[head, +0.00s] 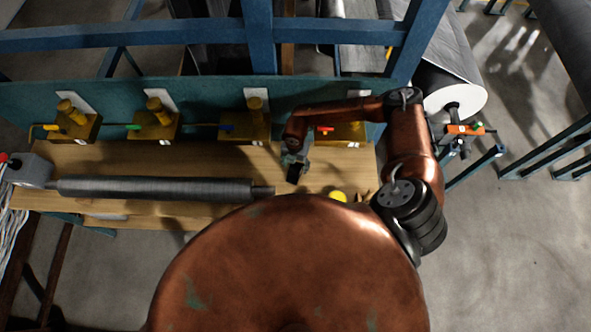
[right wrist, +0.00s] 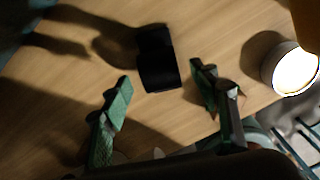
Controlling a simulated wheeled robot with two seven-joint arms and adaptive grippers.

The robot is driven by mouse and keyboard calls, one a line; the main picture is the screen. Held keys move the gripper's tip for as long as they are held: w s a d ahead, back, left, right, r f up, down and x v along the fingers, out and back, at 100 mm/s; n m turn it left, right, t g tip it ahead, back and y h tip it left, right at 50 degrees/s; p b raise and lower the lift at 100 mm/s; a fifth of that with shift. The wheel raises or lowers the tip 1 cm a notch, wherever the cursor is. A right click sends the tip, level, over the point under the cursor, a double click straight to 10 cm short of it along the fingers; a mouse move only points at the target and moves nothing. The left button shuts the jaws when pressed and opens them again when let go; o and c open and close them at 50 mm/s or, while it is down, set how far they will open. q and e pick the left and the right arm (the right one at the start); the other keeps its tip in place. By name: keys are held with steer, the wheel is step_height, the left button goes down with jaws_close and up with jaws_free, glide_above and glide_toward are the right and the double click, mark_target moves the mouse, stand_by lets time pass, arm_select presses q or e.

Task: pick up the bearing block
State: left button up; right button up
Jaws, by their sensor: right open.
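The bearing block, a small black block (right wrist: 158,62), lies on the wooden bench in the right wrist view. In the head view a dark shape (head: 297,171), likely the same block, shows just below my right gripper (head: 290,160), partly hidden by it. In the right wrist view my right gripper (right wrist: 165,92) is open, with its two green fingers spread and nothing between the tips. The block lies just past the fingertips, roughly in line with the gap. I cannot tell the height of the fingers above the bench. My left gripper is not in view.
A grey roller (head: 150,188) lies along the bench (head: 200,155), left of the gripper. Several yellow blocks with coloured handles, such as one with a blue handle (head: 250,120), line the back. A bright round lamp-like object (right wrist: 294,72) stands right of the block.

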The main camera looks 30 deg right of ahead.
steer(key=shift+f, duration=1.15)
steer(key=shift+c, duration=0.6)
jaws_close()
